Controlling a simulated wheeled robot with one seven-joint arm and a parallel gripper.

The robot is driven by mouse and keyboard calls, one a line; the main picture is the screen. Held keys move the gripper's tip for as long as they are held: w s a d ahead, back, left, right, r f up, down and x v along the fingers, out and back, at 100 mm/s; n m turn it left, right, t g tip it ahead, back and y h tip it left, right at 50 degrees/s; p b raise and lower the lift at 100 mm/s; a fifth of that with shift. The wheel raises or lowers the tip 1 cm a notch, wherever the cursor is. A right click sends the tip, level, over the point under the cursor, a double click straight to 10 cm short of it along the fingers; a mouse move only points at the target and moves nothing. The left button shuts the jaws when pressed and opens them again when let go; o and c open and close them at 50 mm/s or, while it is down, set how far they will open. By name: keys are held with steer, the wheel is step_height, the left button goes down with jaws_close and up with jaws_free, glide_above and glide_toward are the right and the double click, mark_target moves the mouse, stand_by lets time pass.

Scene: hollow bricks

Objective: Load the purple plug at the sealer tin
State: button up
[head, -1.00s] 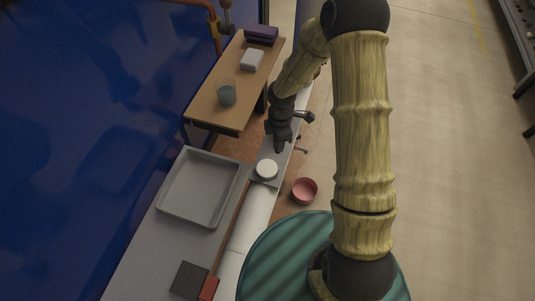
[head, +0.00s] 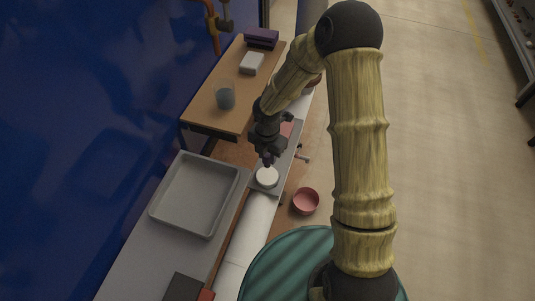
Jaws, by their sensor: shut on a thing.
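My gripper (head: 268,152) points down in the head view, shut on a small dark purple plug (head: 268,161) whose lower end shows between the fingers. The plug is just above, or at, the far edge of a round white-topped tin (head: 267,178), which looks like the sealer tin. I cannot tell whether the plug touches it. The tin stands on a grey plate (head: 285,155) on a narrow white surface. The fingers hide most of the plug.
A grey tray (head: 195,236) lies on the bench to the left. A pink bowl (head: 306,201) is right of the tin. A wooden table (head: 205,112) behind holds a grey cup (head: 226,97), a white block (head: 251,63) and a purple stack (head: 262,38).

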mark_target(268, 166)
steer(key=shift+f+b, duration=2.65)
steer(key=shift+f, duration=0.2)
steer(key=shift+f, duration=0.6)
stand_by(0.9)
step_height(268, 166, up, 7)
steer(key=p, duration=0.7)
steer(key=shift+r, duration=0.15)
steer(key=shift+d, duration=0.1)
stand_by(0.9)
